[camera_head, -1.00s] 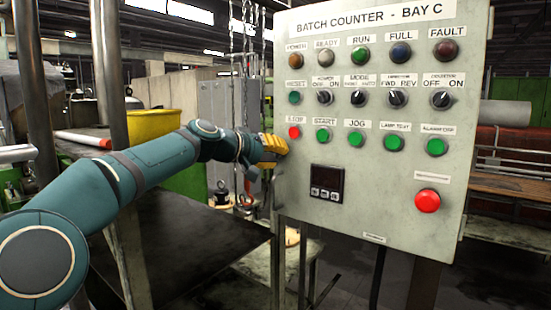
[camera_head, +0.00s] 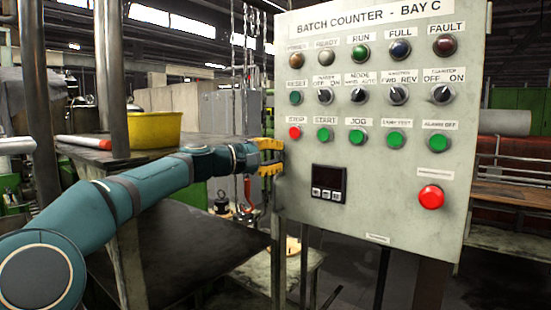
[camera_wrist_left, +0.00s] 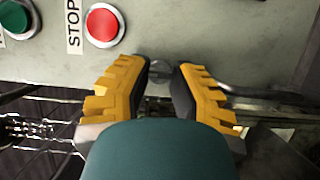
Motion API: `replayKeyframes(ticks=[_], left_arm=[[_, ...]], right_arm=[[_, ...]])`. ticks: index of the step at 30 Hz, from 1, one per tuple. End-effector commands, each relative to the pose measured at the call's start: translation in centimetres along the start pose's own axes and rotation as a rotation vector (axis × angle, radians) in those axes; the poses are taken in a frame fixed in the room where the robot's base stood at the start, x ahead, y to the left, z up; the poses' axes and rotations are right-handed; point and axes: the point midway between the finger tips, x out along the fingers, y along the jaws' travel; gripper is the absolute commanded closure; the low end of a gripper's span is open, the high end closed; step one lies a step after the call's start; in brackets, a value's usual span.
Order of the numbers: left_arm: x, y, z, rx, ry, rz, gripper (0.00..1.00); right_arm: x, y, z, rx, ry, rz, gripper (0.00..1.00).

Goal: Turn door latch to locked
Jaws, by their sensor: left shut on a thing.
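The control panel (camera_head: 400,200), titled "BATCH COUNTER - BAY C", stands upright in the head view. My left gripper (camera_head: 281,156) is at its left edge, level with the row of green buttons and the red STOP button (camera_head: 295,132). Its yellow fingers lie one above the other there. In the left wrist view, the left gripper (camera_wrist_left: 162,75) has its fingertips on either side of a small round metal door latch (camera_wrist_left: 158,73) at the panel's edge. The fingers hide much of the latch, so I cannot tell which way it points. My right gripper is not in view.
The STOP button also shows close to the fingers in the left wrist view (camera_wrist_left: 103,25). A larger red button (camera_head: 431,197) is low on the panel's right. A yellow tub (camera_head: 154,130) stands on a bench behind my left arm. Metal posts (camera_head: 113,80) rise at the left.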

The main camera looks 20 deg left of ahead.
Motion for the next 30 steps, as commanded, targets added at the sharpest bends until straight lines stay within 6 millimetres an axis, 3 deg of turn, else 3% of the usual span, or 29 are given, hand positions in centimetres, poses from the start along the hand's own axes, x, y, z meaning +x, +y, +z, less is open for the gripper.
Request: replayKeyframes(ticks=[17,18,20,30], left_arm=[[-0.06,0.3,-0.05,-0.029,0.004,0.018,1.0],[-0.06,0.3,-0.04,-0.029,0.004,0.018,0.65],[-0.05,0.27,-0.03,-0.029,0.004,0.017,0.44],[0.03,-0.07,0.0,-0.03,0.0,0.011,0.44]], right_arm=[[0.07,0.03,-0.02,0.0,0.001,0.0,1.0],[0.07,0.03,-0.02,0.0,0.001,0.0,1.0],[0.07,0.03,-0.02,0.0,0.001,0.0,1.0],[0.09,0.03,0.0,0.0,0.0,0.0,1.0]])
